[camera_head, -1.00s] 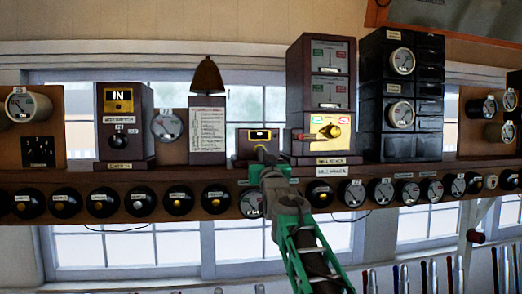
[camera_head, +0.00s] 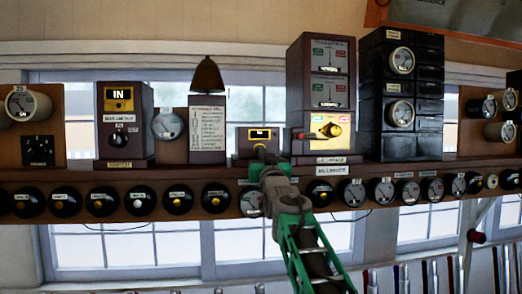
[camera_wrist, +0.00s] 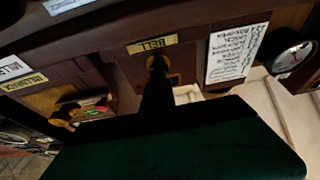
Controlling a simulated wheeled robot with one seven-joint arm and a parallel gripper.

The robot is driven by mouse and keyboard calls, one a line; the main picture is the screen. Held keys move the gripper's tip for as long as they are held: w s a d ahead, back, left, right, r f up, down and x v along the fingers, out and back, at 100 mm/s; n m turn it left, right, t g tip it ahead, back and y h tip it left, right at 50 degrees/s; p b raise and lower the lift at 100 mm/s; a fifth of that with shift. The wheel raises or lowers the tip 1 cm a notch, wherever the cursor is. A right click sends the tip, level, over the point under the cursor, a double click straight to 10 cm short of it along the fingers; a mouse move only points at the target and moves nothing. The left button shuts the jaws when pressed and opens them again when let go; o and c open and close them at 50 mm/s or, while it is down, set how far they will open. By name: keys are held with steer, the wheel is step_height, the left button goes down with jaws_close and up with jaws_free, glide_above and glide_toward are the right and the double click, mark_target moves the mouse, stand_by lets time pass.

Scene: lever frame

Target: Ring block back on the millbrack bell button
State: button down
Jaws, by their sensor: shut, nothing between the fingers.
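The bell box (camera_head: 244,141) is a small dark wooden box on the shelf, just left of the Millbrack block instrument (camera_head: 297,92). In the wrist view its front (camera_wrist: 128,68) carries a brass plate reading BELL, upside down. The brass bell button (camera_wrist: 157,61) shows right at the tip of my gripper (camera_wrist: 156,75), which covers part of it. Whether they touch I cannot tell. In the head view my gripper (camera_head: 262,153) is shut and empty in front of the box and hides the button.
A dome-shaped bell (camera_head: 207,75) stands on a card-fronted box to the left. The block instrument's lit yellow panel (camera_head: 318,122) with a brass handle is close on the right. A row of round black plungers and dials (camera_head: 178,200) lines the shelf front below.

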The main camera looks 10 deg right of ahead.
steer(key=shift+s+b, duration=0.35)
steer(key=shift+b, duration=0.35)
stand_by(3.0)
stand_by(1.0)
steer(key=shift+w+r, duration=0.1)
steer(key=shift+w, duration=0.05)
